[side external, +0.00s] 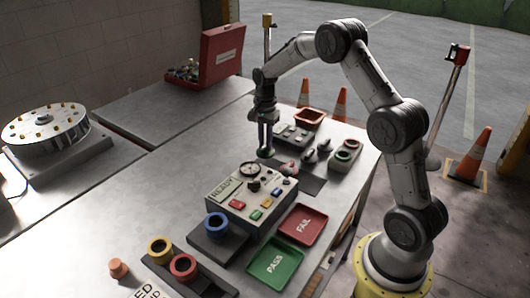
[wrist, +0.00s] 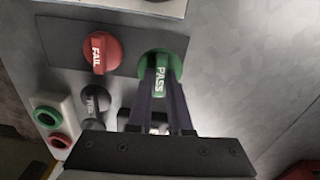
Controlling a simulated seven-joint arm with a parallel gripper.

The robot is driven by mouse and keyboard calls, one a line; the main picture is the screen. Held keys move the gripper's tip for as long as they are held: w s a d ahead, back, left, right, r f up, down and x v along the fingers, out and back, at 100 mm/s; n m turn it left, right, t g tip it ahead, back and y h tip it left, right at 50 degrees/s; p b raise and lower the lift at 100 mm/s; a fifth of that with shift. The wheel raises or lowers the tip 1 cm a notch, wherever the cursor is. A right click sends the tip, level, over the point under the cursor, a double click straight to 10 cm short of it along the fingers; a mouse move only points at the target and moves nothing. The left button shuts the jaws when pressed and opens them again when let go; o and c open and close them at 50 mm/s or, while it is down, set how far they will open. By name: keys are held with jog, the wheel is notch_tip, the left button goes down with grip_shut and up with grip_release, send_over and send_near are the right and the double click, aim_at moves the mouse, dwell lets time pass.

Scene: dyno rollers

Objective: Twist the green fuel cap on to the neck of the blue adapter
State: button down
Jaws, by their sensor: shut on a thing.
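The green fuel cap (wrist: 160,64), with PASS on its grip, is between my gripper's fingers (wrist: 161,76) in the wrist view. My gripper (side external: 266,150) is shut on its raised grip. The green cap (side external: 265,153) is partly hidden by the fingers in the side view. It is at the far left end of a dark mat; I cannot tell whether it touches the surface. The blue adapter (side external: 216,222) stands nearer the camera on a dark block in front of the tester, its round neck upward and open. My gripper is well away from it.
The grey tester (side external: 250,196) stands between my gripper and the blue adapter. Green PASS (side external: 258,270) and red FAIL (side external: 313,217) trays lie at the front right.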

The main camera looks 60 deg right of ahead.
aim_at(263, 147)
notch_tip(263, 147, up, 16)
jog(key=s+a+n, duration=0.3)
jog(key=s+a, duration=0.1)
jog(key=a, duration=1.2)
jog(key=s+a+n, duration=0.3)
jog(key=s+a, duration=0.1)
jog(key=a, duration=1.3)
jog(key=shift+w+d+f, duration=0.1)
jog(key=shift+d+f, duration=0.05)
jog(key=shift+f, duration=1.65)
jog(key=shift+d+f, duration=0.15)
jog(key=shift+f, duration=1.65)
jog(key=shift+w+d+f, duration=0.1)
jog(key=shift+d+f, duration=0.05)
jog(key=shift+f, duration=1.65)
jog(key=shift+f, duration=0.95)
jog(key=shift+s, duration=0.1)
